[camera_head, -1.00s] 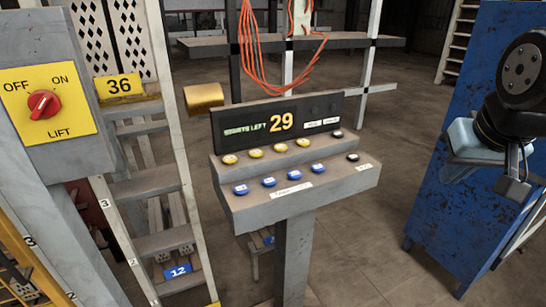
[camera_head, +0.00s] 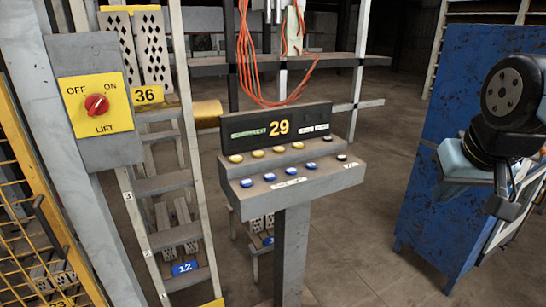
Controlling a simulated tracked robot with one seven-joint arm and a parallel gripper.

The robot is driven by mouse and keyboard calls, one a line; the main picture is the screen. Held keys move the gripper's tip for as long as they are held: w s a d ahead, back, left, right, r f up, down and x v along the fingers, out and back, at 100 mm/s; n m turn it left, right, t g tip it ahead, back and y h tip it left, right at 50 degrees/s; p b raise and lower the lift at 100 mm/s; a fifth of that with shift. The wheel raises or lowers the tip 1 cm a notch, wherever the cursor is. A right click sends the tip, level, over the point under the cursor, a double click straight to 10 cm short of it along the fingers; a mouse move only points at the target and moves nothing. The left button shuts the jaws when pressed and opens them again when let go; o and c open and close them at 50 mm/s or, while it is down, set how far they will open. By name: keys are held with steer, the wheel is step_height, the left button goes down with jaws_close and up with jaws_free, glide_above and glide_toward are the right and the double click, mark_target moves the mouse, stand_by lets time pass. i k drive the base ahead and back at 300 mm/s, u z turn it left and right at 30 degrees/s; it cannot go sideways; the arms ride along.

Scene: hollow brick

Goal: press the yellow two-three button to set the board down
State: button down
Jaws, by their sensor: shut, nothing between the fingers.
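A grey control desk (camera_head: 310,187) stands on a post in the middle of the view. Its upper step carries a row of yellow buttons (camera_head: 257,154); the lower step carries blue buttons (camera_head: 269,177). The button labels are too small to read, so I cannot tell which yellow one is two-three. The dark display (camera_head: 240,133) behind the buttons reads 29 beside small green text. My gripper (camera_head: 503,207) is at the right edge, partly seen below the black wrist joint. It looks shut and empty, well to the right of the desk and touching no button.
A yellow OFF/ON LIFT panel with a red knob (camera_head: 96,104) is at the left. A rack marked 36 (camera_head: 148,96) and 12 (camera_head: 185,268) stands behind it. Orange cables (camera_head: 243,60) hang behind the desk. A blue cabinet (camera_head: 440,150) is at the right. Floor between desk and cabinet is clear.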

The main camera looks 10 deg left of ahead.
mark_target(257, 154)
steer(key=u, duration=0.15)
steer(key=i, duration=0.9)
steer(key=z, duration=0.1)
